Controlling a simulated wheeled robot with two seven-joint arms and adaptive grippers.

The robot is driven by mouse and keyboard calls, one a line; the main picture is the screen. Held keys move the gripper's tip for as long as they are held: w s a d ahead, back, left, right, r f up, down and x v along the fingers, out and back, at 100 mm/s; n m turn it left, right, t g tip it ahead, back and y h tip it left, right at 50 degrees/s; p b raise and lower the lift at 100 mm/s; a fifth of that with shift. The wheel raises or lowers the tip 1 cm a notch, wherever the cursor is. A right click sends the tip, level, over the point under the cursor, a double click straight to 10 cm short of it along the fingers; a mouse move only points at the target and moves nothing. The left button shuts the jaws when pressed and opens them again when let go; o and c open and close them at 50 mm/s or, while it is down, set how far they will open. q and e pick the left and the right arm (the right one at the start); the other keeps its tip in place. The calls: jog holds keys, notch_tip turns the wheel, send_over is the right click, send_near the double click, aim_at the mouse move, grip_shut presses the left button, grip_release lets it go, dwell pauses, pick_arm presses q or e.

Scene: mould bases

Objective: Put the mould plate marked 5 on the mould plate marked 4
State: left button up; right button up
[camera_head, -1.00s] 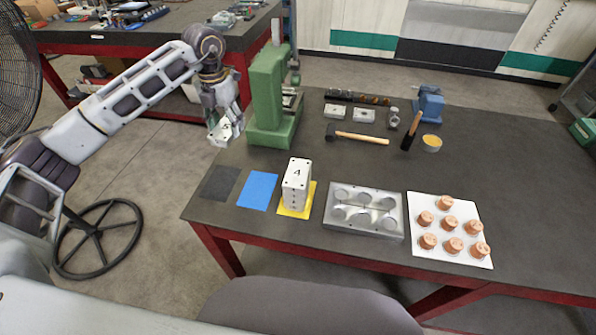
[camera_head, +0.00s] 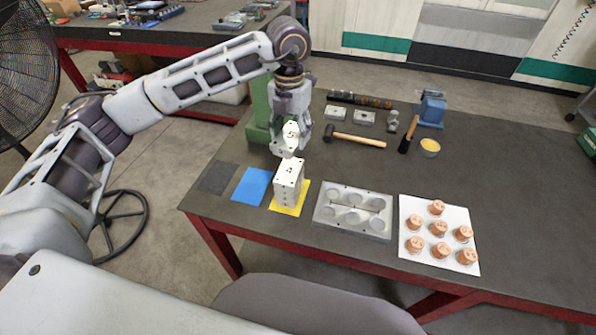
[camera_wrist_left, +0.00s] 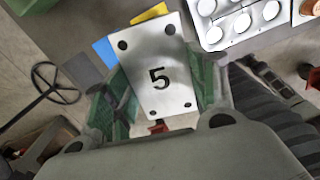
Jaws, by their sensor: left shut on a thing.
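The mould plate marked 5 (camera_head: 289,137) is a pale metal block held in my left gripper (camera_head: 291,140). It also fills the middle of the left wrist view (camera_wrist_left: 157,72), with the fingers on both sides of it. The mould plate marked 4 (camera_head: 289,178) is the top of an upright pale stack standing on a yellow mat (camera_head: 296,205). In the head view plate 5 is above and slightly behind plate 4; a gap between them is hard to judge. In the wrist view plate 5 hides the stack. My right gripper is not in view.
A blue mat (camera_head: 252,187) and a dark mat (camera_head: 218,178) lie left of the stack. A metal mould with round cavities (camera_head: 336,229) lies to its right. A green press (camera_head: 260,112) stands behind, partly hidden by my arm. A hammer (camera_head: 355,138) lies further back.

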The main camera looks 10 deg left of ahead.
aim_at(289, 170)
pick_arm(q)
jog(key=shift+s+a+n, duration=0.1)
jog(key=shift+s+n, duration=0.05)
jog(key=shift+n, duration=0.15)
jog(key=shift+a+n, duration=0.35)
jog(key=shift+n, duration=0.05)
jog(key=shift+d, duration=0.1)
jog(key=shift+f, duration=0.3)
notch_tip(289, 170, down, 4)
jog(key=shift+s+p, duration=0.1)
jog(key=shift+p, duration=0.55)
jog(key=shift+f, duration=0.8)
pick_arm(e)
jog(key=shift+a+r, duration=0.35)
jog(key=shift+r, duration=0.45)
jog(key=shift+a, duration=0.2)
